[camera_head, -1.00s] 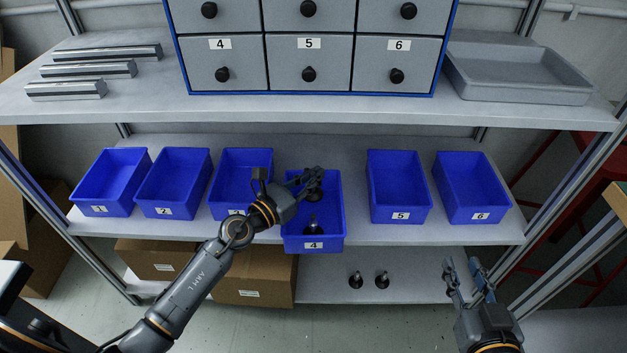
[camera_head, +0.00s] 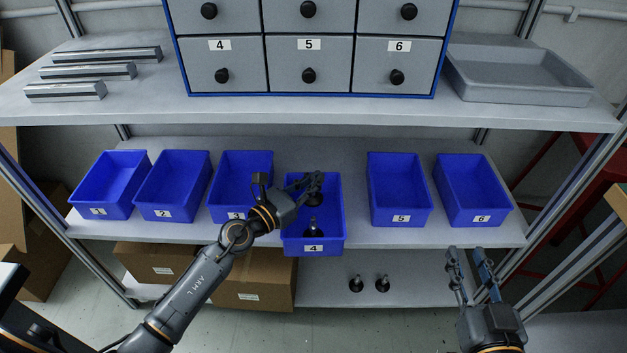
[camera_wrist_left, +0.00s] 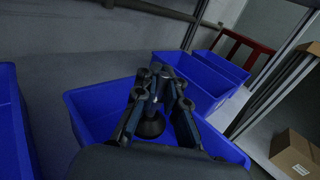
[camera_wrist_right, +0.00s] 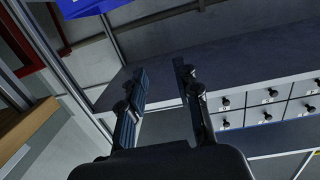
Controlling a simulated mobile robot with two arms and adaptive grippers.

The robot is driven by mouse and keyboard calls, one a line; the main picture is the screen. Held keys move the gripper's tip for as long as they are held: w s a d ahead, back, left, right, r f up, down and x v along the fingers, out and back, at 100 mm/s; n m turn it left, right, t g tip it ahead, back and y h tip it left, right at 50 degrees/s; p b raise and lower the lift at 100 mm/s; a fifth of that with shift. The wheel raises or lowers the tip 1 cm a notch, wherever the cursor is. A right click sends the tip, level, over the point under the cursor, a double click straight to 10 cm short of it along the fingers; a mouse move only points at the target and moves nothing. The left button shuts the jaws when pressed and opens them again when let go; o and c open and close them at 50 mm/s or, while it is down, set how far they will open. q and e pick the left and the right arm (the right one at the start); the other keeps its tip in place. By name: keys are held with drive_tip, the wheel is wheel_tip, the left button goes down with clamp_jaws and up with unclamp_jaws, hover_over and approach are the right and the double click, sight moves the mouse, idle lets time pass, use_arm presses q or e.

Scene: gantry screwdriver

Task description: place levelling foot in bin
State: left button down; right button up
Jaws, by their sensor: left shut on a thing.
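My left gripper (camera_head: 314,182) is over blue bin 4 (camera_head: 326,250) on the middle shelf. It is shut on a dark levelling foot (camera_head: 314,199), whose round base hangs down inside the bin's outline. The held foot also shows in the left wrist view (camera_wrist_left: 152,128) between the fingers. Another levelling foot (camera_head: 313,229) stands in the front part of bin 4. Two more levelling feet, one at the left (camera_head: 356,284) and one at the right (camera_head: 382,283), stand on the lower shelf. My right gripper (camera_head: 472,275) is open and empty, right of the lower shelf.
Blue bins 1 (camera_head: 108,185), 2 (camera_head: 172,185) and 3 (camera_head: 240,180) stand left of bin 4. Bins 5 (camera_head: 399,188) and 6 (camera_head: 472,188) stand to its right and look empty. The drawer cabinet (camera_head: 310,50) and a grey tray (camera_head: 518,75) sit above. Cardboard boxes (camera_head: 250,285) are below.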

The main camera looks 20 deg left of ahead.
use_arm(q)
drive_tip(key=shift+f, duration=0.15)
drive_tip(key=shift+f+b, duration=0.2)
drive_tip(key=shift+b, duration=0.1)
use_arm(e)
drive_tip(key=shift+w+a+r+t+y, duration=0.15)
drive_tip(key=shift+r+t+y, duration=0.4)
drive_tip(key=shift+r, duration=0.7)
use_arm(q)
drive_tip(key=shift+s+f, duration=0.1)
use_arm(e)
drive_tip(key=shift+r+t, duration=0.15)
drive_tip(key=shift+t, duration=0.1)
